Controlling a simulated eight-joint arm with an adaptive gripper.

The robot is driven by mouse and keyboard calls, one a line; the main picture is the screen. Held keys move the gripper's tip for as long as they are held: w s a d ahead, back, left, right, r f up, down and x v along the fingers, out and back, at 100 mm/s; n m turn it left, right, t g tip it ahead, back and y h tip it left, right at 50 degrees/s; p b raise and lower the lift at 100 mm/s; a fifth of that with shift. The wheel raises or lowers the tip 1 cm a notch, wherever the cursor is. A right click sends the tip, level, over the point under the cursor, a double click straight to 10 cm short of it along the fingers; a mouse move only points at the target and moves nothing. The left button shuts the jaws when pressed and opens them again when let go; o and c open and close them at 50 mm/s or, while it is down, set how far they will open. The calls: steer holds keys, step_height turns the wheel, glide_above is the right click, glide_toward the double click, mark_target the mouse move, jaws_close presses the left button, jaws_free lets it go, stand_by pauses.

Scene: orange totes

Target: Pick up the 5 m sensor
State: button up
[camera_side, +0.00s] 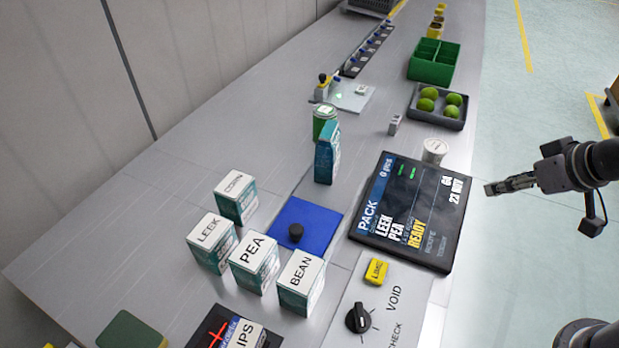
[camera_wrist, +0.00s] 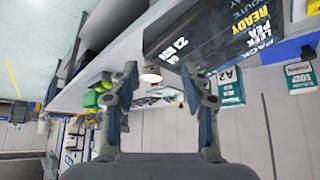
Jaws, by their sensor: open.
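I cannot read a "5 m" label on anything, so I cannot tell which thing is the sensor. Small candidates on the bench in the side view are a grey block (camera_side: 395,124) and a white round-topped piece (camera_side: 434,151) behind the display. A white round piece also shows between my fingers in the wrist view (camera_wrist: 150,77), apart from them. My gripper (camera_side: 490,188) is right of the bench's display, over the floor side. In the wrist view my gripper (camera_wrist: 164,80) has its two fingers spread, with nothing held.
A black display (camera_side: 452,250) lies on the bench near my gripper. Boxes labelled LEEK (camera_side: 211,240), PEA (camera_side: 254,262), BEAN (camera_side: 301,283) and CORN (camera_side: 236,197) stand left. A dark tray (camera_side: 413,113) holds green balls; a green divided bin (camera_side: 430,74) stands beyond. A blue mat (camera_side: 320,222) holds a black knob.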

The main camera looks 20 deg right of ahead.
steer(key=w+r+n+g, duration=0.1)
steer(key=w+r+n, duration=0.4)
steer(key=w+n, duration=0.15)
steer(key=n+g+h, duration=0.3)
steer(key=n, duration=1.7)
glide_above(396, 119)
steer(key=s+a, duration=0.3)
step_height(396, 119, down, 7)
steer(key=shift+w+d+x, duration=0.1)
steer(key=shift+d+x, duration=0.05)
steer(key=shift+x, duration=2.45)
steer(key=shift+w+d+x, duration=0.15)
steer(key=shift+x, duration=2.4)
steer(key=shift+r, duration=0.15)
jaws_close()
